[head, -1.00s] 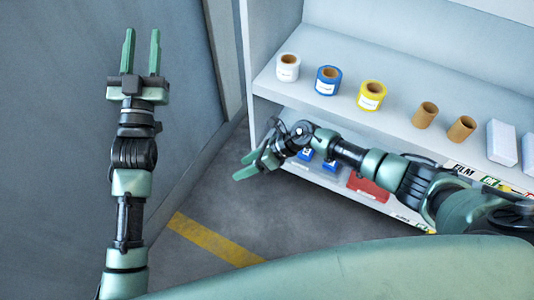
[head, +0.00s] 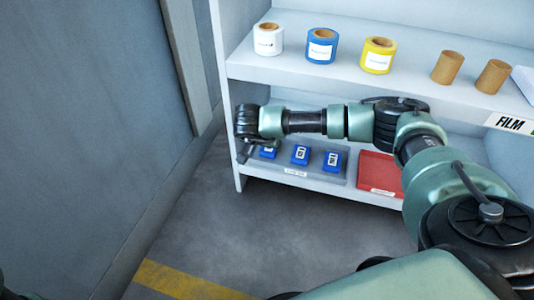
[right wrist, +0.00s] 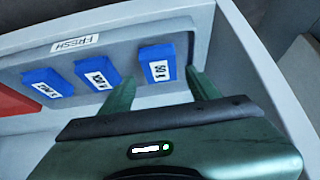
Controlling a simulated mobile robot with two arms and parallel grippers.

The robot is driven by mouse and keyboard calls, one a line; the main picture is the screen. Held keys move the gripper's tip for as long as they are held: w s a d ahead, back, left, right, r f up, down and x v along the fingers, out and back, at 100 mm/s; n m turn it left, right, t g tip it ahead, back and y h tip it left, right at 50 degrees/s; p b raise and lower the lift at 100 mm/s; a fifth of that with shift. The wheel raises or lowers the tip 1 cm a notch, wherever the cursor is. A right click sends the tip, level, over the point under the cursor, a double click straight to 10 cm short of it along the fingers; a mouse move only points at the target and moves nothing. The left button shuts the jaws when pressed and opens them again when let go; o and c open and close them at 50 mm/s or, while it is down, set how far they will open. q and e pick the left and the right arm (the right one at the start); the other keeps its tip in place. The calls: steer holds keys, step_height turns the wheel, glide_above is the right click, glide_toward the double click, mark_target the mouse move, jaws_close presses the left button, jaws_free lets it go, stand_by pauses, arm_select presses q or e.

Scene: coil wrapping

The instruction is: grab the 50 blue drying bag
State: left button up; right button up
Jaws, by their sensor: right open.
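The 50 blue drying bag (right wrist: 158,63) lies on a grey tray (right wrist: 118,48), at the right end of the row in the right wrist view. In the head view it is the leftmost blue bag (head: 268,152), partly hidden by my right wrist. My right gripper (right wrist: 161,78) is open, and its two fingers point at the bag with the bag between and just ahead of their tips. I cannot tell whether they touch it.
Two other blue bags (head: 300,155) (head: 333,160) lie beside it on the lower shelf, with a red tray (head: 380,172) farther right. The upper shelf (head: 410,82) above my right arm holds white, blue and yellow rolls and brown tubes. A grey wall stands at left.

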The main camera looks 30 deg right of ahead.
mark_target(265, 152)
steer(key=shift+b+x, duration=0.4)
steer(key=shift+x, duration=0.35)
steer(key=b+x, duration=0.4)
steer(key=shift+w+d+f, duration=0.1)
steer(key=shift+w+d, duration=0.1)
steer(key=shift+d, duration=0.05)
steer(key=c, duration=1.2)
steer(key=shift+r, duration=0.2)
